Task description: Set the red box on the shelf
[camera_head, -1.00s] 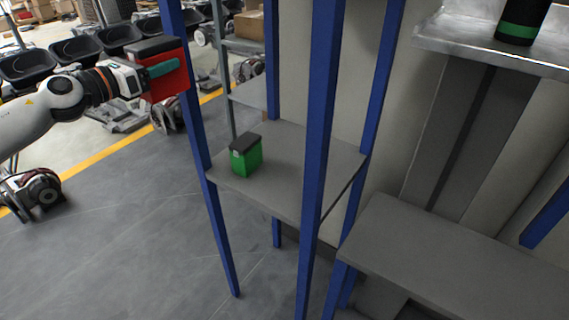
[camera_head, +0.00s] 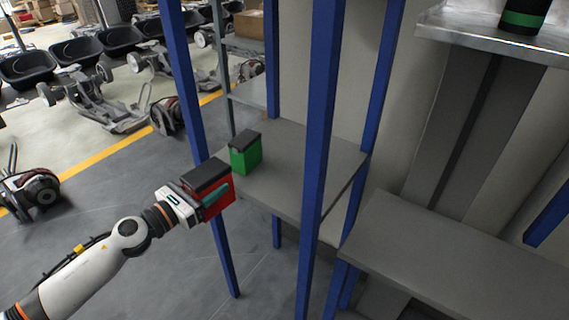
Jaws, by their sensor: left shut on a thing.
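The red box (camera_head: 220,199) with a black top is held by my left gripper (camera_head: 203,206), which is shut on it. The box is at the left front edge of the grey shelf (camera_head: 285,185), in front of a blue post. I cannot tell whether it touches the shelf. A green finger of the gripper lies along the side of the box. My right gripper is not in view.
A green box (camera_head: 246,153) with a black top stands on the shelf's left part, close behind the red box. Blue posts (camera_head: 318,150) frame the shelf. The shelf's middle and right are clear. A grey bench (camera_head: 450,255) stands at right.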

